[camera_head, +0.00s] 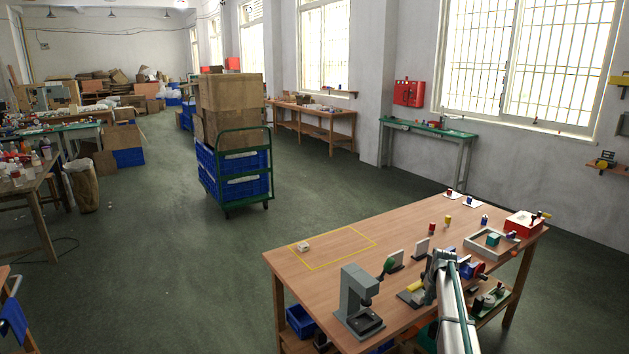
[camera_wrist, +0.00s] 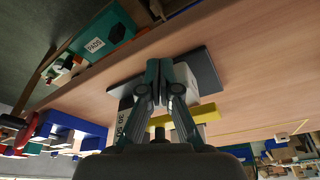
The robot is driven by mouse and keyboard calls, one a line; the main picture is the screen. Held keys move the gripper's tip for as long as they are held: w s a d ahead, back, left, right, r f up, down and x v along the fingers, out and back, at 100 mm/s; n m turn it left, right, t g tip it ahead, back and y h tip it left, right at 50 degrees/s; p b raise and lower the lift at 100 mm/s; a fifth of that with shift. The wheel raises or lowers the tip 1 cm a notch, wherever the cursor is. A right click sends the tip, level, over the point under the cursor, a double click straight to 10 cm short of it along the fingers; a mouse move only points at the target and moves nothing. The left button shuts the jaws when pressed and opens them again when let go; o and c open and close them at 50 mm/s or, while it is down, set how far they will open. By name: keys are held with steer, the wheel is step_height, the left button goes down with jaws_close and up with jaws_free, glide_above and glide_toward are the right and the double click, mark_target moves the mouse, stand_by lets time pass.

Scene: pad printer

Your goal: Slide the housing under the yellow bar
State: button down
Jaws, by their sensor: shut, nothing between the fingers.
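In the wrist view my gripper (camera_wrist: 166,82) has its two fingers together, with nothing between them. The yellow bar (camera_wrist: 198,115) crosses behind the fingers. A pale grey block (camera_wrist: 203,102), which may be the housing, shows at the bar, partly hidden by the fingers; I cannot tell how far it lies under the bar. A dark grey plate (camera_wrist: 205,72) lies beyond it on the wooden table. In the head view the yellow bar (camera_head: 415,286) sits on a small fixture just left of my arm, and my fingertips cannot be made out clearly.
A grey press (camera_head: 356,295) stands left of the fixture. A tray (camera_head: 490,242) and red box (camera_head: 523,224) are at right.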

steer(key=shift+w+a, duration=0.35)
steer(key=shift+w, duration=0.2)
steer(key=shift+w+a, duration=0.35)
steer(key=shift+w, duration=0.2)
steer(key=shift+s, duration=0.15)
steer(key=shift+s+d, duration=0.4)
steer(key=shift+s, duration=0.2)
steer(key=shift+s+d, duration=0.4)
steer(key=shift+s, duration=0.2)
steer(key=shift+r, duration=0.1)
steer(key=r, duration=0.1)
steer(key=s+d+r, duration=0.1)
steer(key=s+r+p, duration=0.1)
steer(key=shift+s+d+r, duration=0.25)
steer(key=shift+d+r, duration=0.05)
steer(key=shift+r, duration=0.1)
